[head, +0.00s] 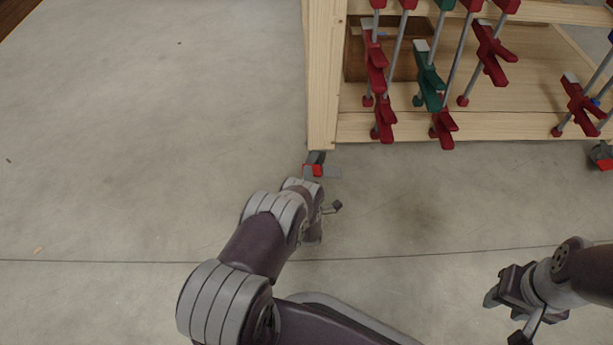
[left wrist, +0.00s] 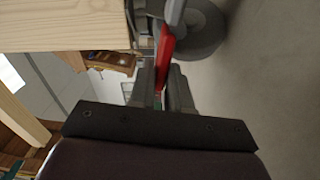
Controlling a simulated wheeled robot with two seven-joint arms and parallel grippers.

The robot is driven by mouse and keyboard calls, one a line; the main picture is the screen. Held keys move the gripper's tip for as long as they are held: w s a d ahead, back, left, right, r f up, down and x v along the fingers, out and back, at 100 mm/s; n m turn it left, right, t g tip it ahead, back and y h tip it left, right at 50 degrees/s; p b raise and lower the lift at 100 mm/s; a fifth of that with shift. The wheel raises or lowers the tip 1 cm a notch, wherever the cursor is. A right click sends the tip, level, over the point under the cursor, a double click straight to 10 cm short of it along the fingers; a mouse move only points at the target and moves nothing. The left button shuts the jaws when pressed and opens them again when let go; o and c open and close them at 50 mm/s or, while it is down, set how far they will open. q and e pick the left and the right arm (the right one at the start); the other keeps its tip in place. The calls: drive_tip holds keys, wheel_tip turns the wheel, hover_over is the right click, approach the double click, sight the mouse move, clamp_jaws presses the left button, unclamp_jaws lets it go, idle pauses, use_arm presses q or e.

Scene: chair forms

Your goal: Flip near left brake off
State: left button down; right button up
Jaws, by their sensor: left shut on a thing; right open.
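The near left caster (head: 316,156) sits under the near left corner post of the wooden cart, and its dark wheel (left wrist: 200,32) shows in the left wrist view. Its red brake pedal (head: 314,170) sticks out towards me and also shows in the left wrist view (left wrist: 166,52). My left gripper (head: 320,173) is at the caster, with its two grey fingers (left wrist: 170,88) shut on the red pedal. The fingers hide part of the pedal. My right gripper (head: 491,298) is open, low over bare floor at the right, away from the cart.
The wooden cart (head: 322,80) carries several red and green clamps (head: 430,80) hanging over its lower shelf, with a brown box (head: 354,60) behind them. Another caster with a red brake (head: 604,160) stands at the right edge. The concrete floor (head: 150,120) to the left is clear.

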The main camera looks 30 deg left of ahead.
use_arm(q)
drive_tip(key=shift+r+m, duration=0.15)
drive_tip(key=shift+m, duration=0.25)
drive_tip(key=shift+d, duration=0.1)
drive_tip(key=c, duration=1.2)
unclamp_jaws()
drive_tip(key=shift+o, duration=0.2)
drive_tip(key=shift+s+d+r+p, duration=0.1)
drive_tip(key=shift+s+p, duration=0.05)
drive_tip(key=shift+p, duration=0.15)
drive_tip(key=p+v, duration=0.5)
drive_tip(key=v, duration=0.6)
drive_tip(key=shift+s+r+p, duration=0.1)
drive_tip(key=shift+p, duration=0.3)
drive_tip(key=shift+s+d+f, duration=0.2)
drive_tip(key=shift+s+d, duration=0.05)
drive_tip(key=shift+s, duration=0.25)
